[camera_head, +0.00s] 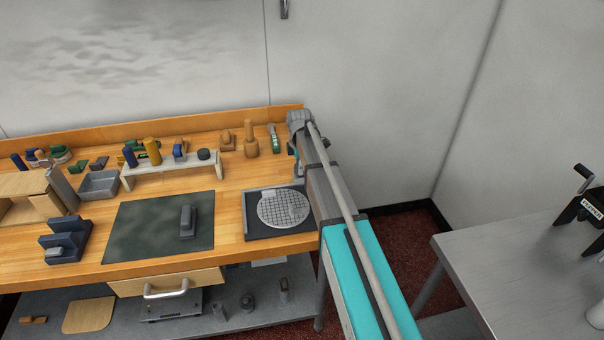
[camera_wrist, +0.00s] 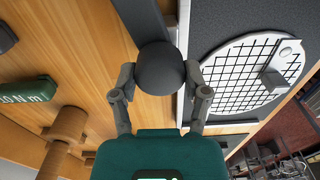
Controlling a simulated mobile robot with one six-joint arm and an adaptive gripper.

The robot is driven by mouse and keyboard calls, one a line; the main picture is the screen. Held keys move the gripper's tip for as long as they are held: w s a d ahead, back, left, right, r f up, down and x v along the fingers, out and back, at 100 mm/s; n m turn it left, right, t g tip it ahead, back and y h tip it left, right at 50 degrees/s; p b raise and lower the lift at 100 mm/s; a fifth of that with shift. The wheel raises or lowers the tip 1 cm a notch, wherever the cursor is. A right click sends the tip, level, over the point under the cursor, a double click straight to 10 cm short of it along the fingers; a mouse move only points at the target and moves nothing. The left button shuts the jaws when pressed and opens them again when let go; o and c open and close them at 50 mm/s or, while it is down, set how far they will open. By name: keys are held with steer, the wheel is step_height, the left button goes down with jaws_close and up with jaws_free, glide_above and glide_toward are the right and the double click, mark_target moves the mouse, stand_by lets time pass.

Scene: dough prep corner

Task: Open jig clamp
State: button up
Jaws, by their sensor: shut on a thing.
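In the wrist view, a dark round knob (camera_wrist: 160,66) sits at the end of a dark grey lever (camera_wrist: 140,18), which I take as the clamp handle. My gripper (camera_wrist: 160,76) has one finger on each side of the knob and is shut on it. The jig (camera_wrist: 242,24) is a dark grey plate just right of the knob, carrying a round white-rimmed grid disc (camera_wrist: 233,70). In the head view, the jig (camera_head: 251,222) lies at the bench's right end with the disc (camera_head: 283,208). My arm hides the gripper and knob there.
A green tool (camera_wrist: 28,92) and a wooden turned piece (camera_wrist: 66,128) stand left of my gripper. The bench (camera_head: 230,182) also holds a dark mat (camera_head: 140,228), a small riser (camera_head: 172,170) and a grey tray (camera_head: 99,185). A grey table (camera_head: 520,260) stands right.

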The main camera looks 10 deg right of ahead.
steer(key=shift+n, duration=2.1)
steer(key=shift+s+n, duration=0.1)
steer(key=shift+n, duration=0.9)
steer(key=o, duration=1.3)
steer(key=shift+r, duration=0.1)
step_height(320, 180, up, 14)
steer(key=p, duration=1.4)
